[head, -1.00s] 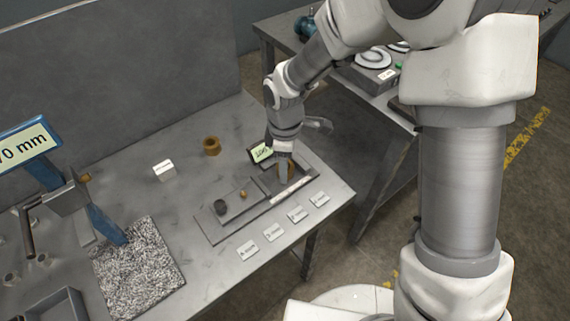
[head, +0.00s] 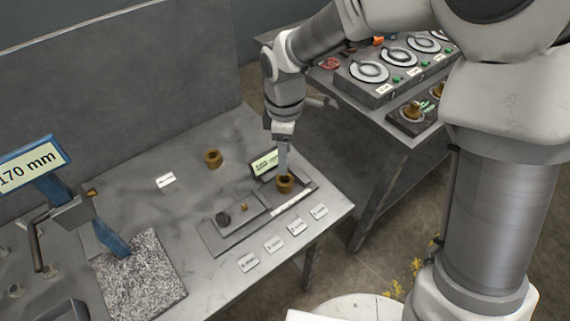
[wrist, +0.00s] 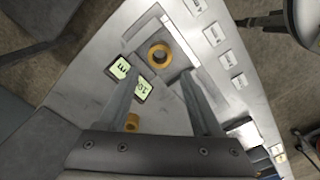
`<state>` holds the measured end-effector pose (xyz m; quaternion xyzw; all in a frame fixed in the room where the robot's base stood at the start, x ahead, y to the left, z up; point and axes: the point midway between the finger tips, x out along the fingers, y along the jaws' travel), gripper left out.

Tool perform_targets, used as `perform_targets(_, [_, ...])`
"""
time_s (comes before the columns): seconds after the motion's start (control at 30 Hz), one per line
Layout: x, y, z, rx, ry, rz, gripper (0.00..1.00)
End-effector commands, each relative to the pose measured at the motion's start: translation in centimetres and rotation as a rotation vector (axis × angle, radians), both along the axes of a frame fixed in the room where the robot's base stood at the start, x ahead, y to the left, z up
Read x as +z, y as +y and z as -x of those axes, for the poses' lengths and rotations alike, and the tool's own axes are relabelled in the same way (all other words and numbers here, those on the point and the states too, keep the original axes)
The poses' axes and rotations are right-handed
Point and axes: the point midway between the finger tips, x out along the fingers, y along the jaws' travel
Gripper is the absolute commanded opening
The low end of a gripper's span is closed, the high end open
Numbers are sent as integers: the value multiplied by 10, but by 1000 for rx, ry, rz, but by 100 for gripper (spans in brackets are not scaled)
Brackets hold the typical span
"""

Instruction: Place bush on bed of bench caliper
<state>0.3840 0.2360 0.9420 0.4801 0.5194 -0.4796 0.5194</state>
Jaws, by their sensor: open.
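A brass bush (head: 285,184) stands upright on the bed of the bench caliper (head: 220,238), at its right end beside the small green display (head: 265,163). In the wrist view the same bush (wrist: 160,56) shows its open bore, just beyond the fingertips and between their lines. My gripper (head: 284,171) points down just above the bush. Its two fingers (wrist: 158,74) are apart with nothing held between them. Whether a finger still touches the bush cannot be told. The display's figures are too small to read surely.
Another brass bush (head: 213,159) stands on the table behind the caliper. Several white labels (head: 297,227) lie along the front edge. A blue stand with a 170 mm display (head: 30,165) and a speckled plate (head: 140,278) are at left. A second table with dials (head: 400,58) is at right.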

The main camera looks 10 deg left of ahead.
Motion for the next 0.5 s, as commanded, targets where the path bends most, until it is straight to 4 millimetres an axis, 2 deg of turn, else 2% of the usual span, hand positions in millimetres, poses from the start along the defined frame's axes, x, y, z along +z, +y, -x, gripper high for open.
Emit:
perform_targets(0.03, [10, 0, -1, -2, -3, -1, 66])
perform_targets(0.13, [20, -1, -1, -2, -2, 0, 66])
perform_targets(0.5, [32, -6, 0, -26, -10, 1, 66])
